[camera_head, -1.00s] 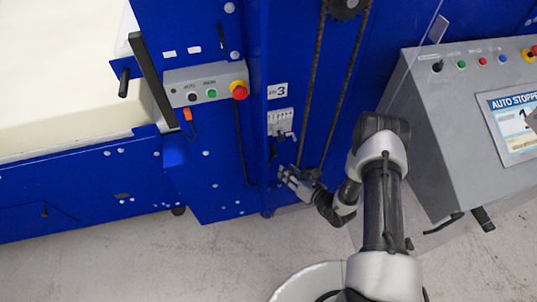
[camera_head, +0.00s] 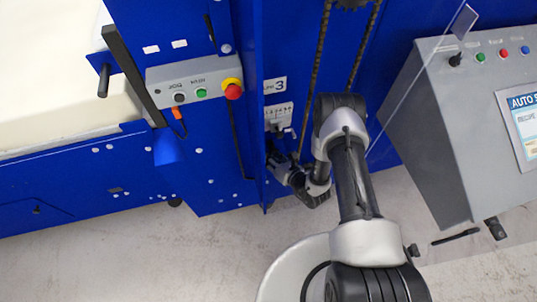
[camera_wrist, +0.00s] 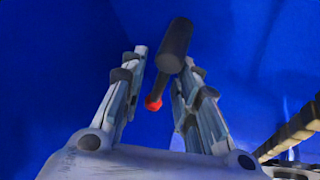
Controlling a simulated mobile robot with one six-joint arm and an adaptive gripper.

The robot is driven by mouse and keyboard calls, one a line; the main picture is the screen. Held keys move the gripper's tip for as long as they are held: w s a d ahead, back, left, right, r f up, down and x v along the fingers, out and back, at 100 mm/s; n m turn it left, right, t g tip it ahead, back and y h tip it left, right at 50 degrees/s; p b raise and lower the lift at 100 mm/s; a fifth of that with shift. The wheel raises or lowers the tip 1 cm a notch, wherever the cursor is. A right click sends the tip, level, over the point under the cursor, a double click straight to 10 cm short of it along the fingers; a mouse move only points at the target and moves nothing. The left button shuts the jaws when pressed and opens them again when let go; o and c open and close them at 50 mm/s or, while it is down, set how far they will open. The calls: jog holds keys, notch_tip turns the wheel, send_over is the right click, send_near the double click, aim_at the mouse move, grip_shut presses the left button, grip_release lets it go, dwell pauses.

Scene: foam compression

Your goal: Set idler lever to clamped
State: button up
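The idler lever appears in the wrist view as a dark cylindrical grip (camera_wrist: 175,45) on a thin arm with a red end (camera_wrist: 153,103). It shows between my gripper's two fingers (camera_wrist: 163,60), close to the right fingertip. A gap shows on the left side, and I cannot tell whether the right finger touches it. The fingers stand apart. In the head view my gripper (camera_head: 274,157) is against the blue machine panel, below a small white scale plate (camera_head: 279,113). The lever is not clearly visible there, seemingly hidden by the gripper.
A chain (camera_head: 318,70) runs down the panel close right of my gripper; it also shows in the wrist view (camera_wrist: 290,132). A button box with a red emergency stop (camera_head: 232,90) is to the left. A grey control console (camera_head: 440,130) stands at the right, behind a clear panel edge.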

grip_shut()
jog(key=shift+w+r, duration=0.1)
jog(key=shift+w, duration=0.05)
dwell(0.4)
